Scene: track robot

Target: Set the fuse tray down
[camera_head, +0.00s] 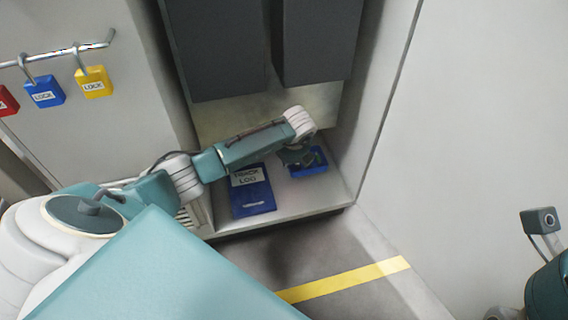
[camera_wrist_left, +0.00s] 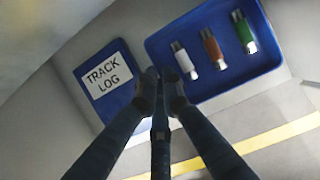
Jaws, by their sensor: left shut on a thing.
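The blue fuse tray (camera_head: 317,167) is at the right part of the cabinet's bottom shelf, partly hidden by my left gripper (camera_head: 297,158). In the left wrist view the tray (camera_wrist_left: 238,85) holds a white fuse (camera_wrist_left: 184,61), a brown fuse (camera_wrist_left: 213,48) and a green fuse (camera_wrist_left: 243,32). I cannot tell whether the tray's underside touches the shelf. My right gripper is not in view; only part of my right arm shows at the lower right.
A blue track log book (camera_head: 252,195) lies on the shelf (camera_head: 284,203) just left of the tray; it shows in the wrist view too (camera_wrist_left: 105,80). Dark grey boxes (camera_head: 318,40) hang above. Padlocks (camera_head: 94,82) hang at left. Yellow line (camera_head: 345,281) crosses the floor.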

